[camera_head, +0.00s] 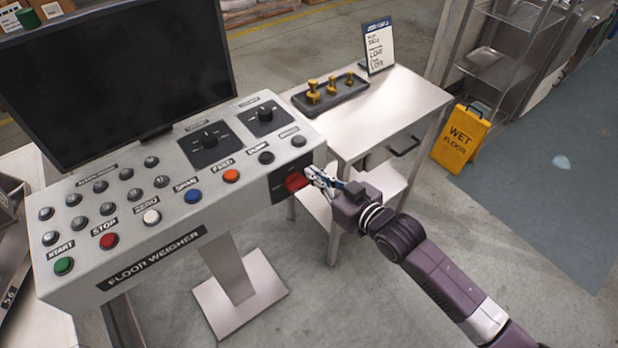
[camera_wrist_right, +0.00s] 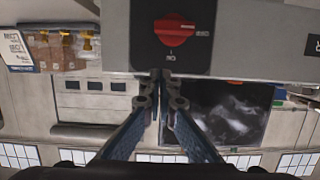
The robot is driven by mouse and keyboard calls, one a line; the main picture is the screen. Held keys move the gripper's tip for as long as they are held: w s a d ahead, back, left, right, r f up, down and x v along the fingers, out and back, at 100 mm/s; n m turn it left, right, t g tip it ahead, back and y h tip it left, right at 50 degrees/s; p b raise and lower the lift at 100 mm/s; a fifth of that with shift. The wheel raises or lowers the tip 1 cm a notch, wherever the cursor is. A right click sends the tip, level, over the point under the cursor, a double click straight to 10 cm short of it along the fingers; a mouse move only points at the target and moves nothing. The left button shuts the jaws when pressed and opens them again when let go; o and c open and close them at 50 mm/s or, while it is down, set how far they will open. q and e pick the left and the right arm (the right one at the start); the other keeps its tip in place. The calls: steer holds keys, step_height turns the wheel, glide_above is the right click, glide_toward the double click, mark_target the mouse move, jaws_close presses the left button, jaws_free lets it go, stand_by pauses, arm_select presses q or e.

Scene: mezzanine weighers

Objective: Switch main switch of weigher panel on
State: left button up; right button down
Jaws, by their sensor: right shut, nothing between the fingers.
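The weigher panel (camera_head: 150,270) is a light grey console marked FLOOR WEIGHER. Its main switch (camera_head: 296,182) is a red rotary knob on a black plate at the right end of the front face. In the right wrist view the red knob (camera_wrist_right: 175,30) sits near the top middle, with small white lettering to its right and below it. My right gripper (camera_head: 318,181) is shut and empty, close beside the knob. In the wrist view its fingertips (camera_wrist_right: 160,76) lie just below the black plate; contact cannot be made out. My left gripper is not in view.
A dark screen (camera_head: 115,75) stands behind the panel's buttons and dials. A side table (camera_head: 400,105) bears a tray of brass weights (camera_head: 330,95) and a sign (camera_head: 378,45). A yellow wet-floor sign (camera_head: 460,140) stands at right. Floor in front is clear.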

mark_target(298, 173)
steer(key=x, duration=0.2)
steer(key=shift+w+a, duration=0.25)
steer(key=shift+w, duration=0.05)
step_height(298, 173, down, 3)
steer(key=shift+s+r+p, duration=0.1)
steer(key=shift+r+p, duration=0.05)
steer(key=shift+p, duration=0.3)
steer(key=shift+d+f, duration=0.1)
steer(key=shift+f, duration=0.6)
